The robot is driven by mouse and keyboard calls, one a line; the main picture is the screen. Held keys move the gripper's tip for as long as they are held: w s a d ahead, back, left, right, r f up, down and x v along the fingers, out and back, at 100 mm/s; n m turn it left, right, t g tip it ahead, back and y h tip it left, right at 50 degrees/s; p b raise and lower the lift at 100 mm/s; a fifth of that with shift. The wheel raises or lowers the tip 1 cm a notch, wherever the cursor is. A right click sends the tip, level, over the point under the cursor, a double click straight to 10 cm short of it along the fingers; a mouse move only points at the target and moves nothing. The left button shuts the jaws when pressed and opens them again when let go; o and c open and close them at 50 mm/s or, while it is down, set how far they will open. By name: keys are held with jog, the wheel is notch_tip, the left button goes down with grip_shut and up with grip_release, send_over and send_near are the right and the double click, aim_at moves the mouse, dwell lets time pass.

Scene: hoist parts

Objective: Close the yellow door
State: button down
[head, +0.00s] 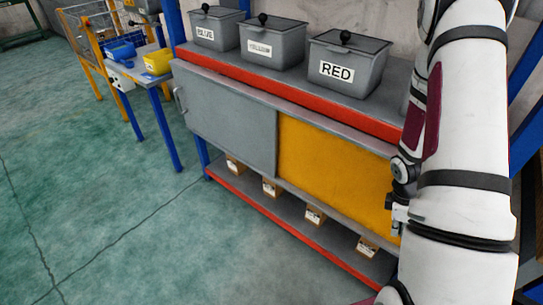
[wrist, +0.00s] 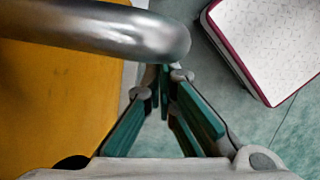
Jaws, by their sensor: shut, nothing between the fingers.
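The yellow door (head: 332,165) is a flat panel in the right half of the cabinet front, beside a grey door panel (head: 232,120). Its right edge is hidden behind my arm in the head view. My gripper is mostly hidden by my arm at the door's right side. In the wrist view the yellow door (wrist: 50,100) fills the left. A curved metal handle (wrist: 100,28) crosses the top left, in front of the door. My gripper (wrist: 163,75) is shut and empty, its fingertips close below the handle's rounded end; I cannot tell whether they touch it.
Lidded grey bins marked BLUE (head: 213,28), YELLOW (head: 270,42) and RED (head: 345,70) stand on the cabinet top. Several small boxes sit on the lower shelf (head: 290,215). A side table with a yellow bin (head: 158,62) stands at the back left. The green floor in front is clear.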

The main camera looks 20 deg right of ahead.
jog(key=shift+s+d, duration=0.6)
jog(key=shift+s, duration=0.25)
jog(key=w+a, duration=0.3)
jog(key=p+v, duration=0.4)
jog(key=v, duration=1.6)
jog(key=shift+s+a, duration=0.1)
